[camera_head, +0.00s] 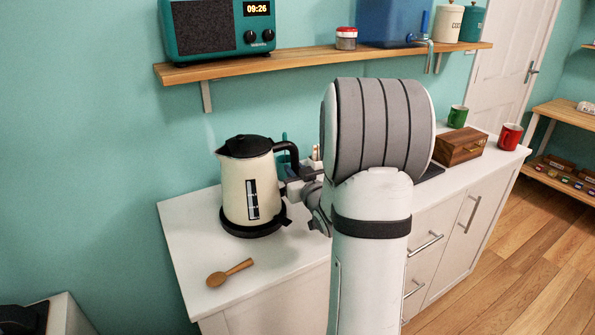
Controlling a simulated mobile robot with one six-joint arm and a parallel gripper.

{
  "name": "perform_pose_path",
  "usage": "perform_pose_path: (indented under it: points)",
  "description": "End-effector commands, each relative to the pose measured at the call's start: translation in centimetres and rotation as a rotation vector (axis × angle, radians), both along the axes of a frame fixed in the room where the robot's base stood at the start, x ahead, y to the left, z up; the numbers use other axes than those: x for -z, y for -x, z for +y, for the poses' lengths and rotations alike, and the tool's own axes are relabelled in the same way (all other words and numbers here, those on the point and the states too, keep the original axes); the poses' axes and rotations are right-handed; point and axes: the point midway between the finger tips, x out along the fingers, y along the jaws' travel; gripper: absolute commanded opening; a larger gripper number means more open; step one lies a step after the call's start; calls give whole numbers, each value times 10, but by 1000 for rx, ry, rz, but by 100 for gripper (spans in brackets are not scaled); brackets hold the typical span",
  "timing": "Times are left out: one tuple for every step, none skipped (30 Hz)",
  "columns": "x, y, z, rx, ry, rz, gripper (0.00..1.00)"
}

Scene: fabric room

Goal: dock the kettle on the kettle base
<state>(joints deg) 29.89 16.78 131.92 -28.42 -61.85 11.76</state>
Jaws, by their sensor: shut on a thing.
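The cream kettle (246,186) with a black lid and handle stands upright over the round black kettle base (255,231) on the white counter. Its bottom looks very close to the base or resting on it; I cannot tell whether a small gap remains. My gripper (291,187) is at the right side of the kettle, shut on its black handle (293,155). The fingertips are partly hidden by the handle and my wrist.
A wooden spoon (230,272) lies on the counter (190,235) in front of the kettle. A wooden box (460,146), a green mug (457,116) and a red mug (509,136) stand at the right. A shelf (300,61) with a radio (218,27) hangs above.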

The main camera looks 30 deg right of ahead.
Motion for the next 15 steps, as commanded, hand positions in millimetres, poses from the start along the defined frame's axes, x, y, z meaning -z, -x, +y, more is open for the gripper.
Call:
perform_pose_path:
  points:
    - [-1, 0, 0, 1, -1, -4, 22]
    - [-2, 0, 0, 1, -1, -4, 25]
    - [-1, 0, 0, 0, -1, -3, 28]
    - [-1, 0, 0, 0, -1, -3, 30]
    - [-1, 0, 0, 0, 0, -2, 30]
    - [-1, 0, 0, 0, 0, -2, 30]
    - [0, 0, 0, 0, 0, -1, 30]
    - [0, 0, 0, 0, 0, -1, 30]
    - [3, 0, 0, -1, 0, 6, 30]
    - [3, 1, 0, -1, 0, 6, 30]
    - [3, 1, 0, -1, 0, 6, 30]
    - [3, 2, 0, 0, 1, 5, 30]
    - [3, 4, 0, 0, 1, 5, 30]
    - [3, 6, 1, 0, 1, 5, 30]
    - [3, 9, 0, 1, 1, 4, 30]
